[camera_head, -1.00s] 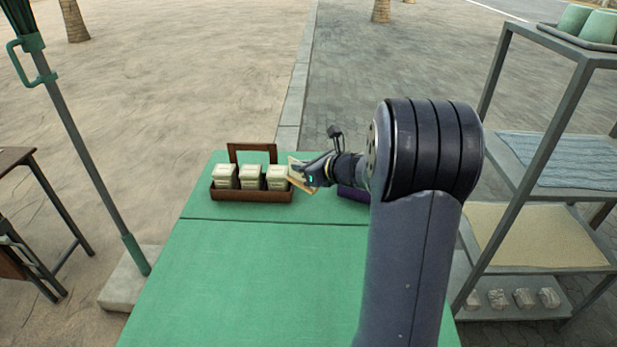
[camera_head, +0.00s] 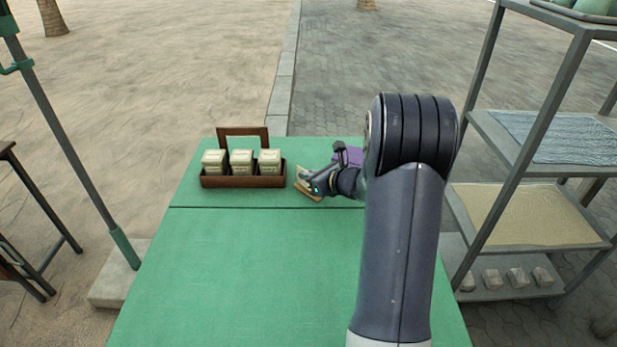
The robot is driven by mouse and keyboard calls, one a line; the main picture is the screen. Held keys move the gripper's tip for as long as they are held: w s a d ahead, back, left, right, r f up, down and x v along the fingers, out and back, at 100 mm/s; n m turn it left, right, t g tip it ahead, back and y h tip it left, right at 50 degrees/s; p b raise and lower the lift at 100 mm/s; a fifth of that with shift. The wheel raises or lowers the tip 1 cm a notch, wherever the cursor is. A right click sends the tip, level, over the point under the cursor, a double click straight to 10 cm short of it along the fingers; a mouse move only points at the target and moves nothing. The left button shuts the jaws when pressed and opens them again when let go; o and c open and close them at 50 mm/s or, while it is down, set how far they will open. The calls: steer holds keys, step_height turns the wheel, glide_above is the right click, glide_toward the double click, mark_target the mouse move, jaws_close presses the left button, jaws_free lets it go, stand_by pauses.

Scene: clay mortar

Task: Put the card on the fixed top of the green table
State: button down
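The green table (camera_head: 260,260) stands in front of me, with a dark seam across its top dividing a far strip from a larger near part. My gripper (camera_head: 308,181) is low over the far strip, right of the wooden caddy. A pale card (camera_head: 304,171) shows at its fingertips, tilted and partly hidden by the fingers; the gripper looks shut on it. A thin brown wooden piece (camera_head: 308,193) lies just under the fingers. Whether the card touches the wood or the table cannot be told.
A brown wooden caddy (camera_head: 243,182) with a raised back handle holds three pale boxes. A purple object (camera_head: 350,156) is partly behind my wrist. A grey shelf rack (camera_head: 485,225) stands right, and a parasol pole (camera_head: 75,160) left. The table's near part is clear on the left.

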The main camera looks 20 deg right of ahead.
steer(key=shift+f, duration=0.1)
steer(key=c, duration=1.6)
jaws_free()
steer(key=shift+r, duration=0.3)
steer(key=p+v, duration=0.1)
steer(key=v, duration=1.1)
steer(key=shift+f+p, duration=0.15)
steer(key=shift+p, duration=0.25)
steer(key=shift+d, duration=0.1)
